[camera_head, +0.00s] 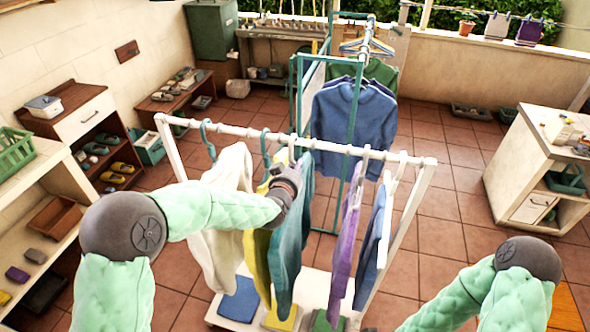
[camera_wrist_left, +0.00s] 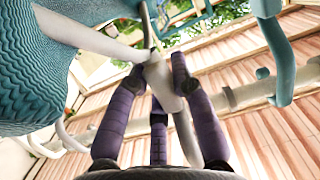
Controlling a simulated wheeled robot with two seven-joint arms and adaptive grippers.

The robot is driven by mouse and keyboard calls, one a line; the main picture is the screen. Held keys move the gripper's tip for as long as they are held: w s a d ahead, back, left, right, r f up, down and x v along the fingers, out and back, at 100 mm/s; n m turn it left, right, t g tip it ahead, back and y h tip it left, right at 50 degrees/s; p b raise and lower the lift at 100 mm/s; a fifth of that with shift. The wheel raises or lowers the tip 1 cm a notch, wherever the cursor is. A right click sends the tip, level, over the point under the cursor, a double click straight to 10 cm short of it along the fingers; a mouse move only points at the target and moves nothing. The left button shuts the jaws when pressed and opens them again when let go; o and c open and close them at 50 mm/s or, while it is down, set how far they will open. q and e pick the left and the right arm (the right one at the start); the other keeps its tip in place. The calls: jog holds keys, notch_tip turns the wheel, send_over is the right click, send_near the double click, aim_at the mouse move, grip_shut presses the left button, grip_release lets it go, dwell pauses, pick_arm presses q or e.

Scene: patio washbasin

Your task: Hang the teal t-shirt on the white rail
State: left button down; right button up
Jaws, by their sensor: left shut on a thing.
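The teal t-shirt (camera_head: 290,235) hangs on a white hanger among other clothes at the white rail (camera_head: 235,130). My left gripper (camera_head: 287,180) is at the shirt's top, just below the rail. In the left wrist view its purple-grey fingers (camera_wrist_left: 158,85) are shut around the neck of the white hanger (camera_wrist_left: 117,46). The teal shirt fills the upper left (camera_wrist_left: 40,75) of that view, and the rail (camera_wrist_left: 245,96) runs behind the fingers. I cannot tell whether the hanger's hook rests on the rail. My right arm shows at lower right, its gripper out of view.
A cream shirt (camera_head: 225,205) and yellow shirt (camera_head: 257,250) hang left of the teal one. Purple (camera_head: 344,240) and blue (camera_head: 369,245) garments hang to the right. A teal rack with a blue sweater (camera_head: 355,115) stands behind. Floor is open at right.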

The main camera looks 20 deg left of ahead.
pick_arm(q)
jog(key=shift+r+b+x, duration=0.1)
jog(key=shift+r+x, duration=0.1)
jog(key=shift+x, duration=0.55)
jog(key=shift+r+b+x, duration=0.15)
jog(key=shift+x, duration=0.55)
jog(key=shift+r+b+x, duration=0.1)
jog(key=shift+r+x, duration=0.1)
jog(key=shift+x, duration=0.55)
jog(key=shift+w, duration=0.1)
jog(key=shift+f, duration=0.15)
jog(key=shift+f+b, duration=1.15)
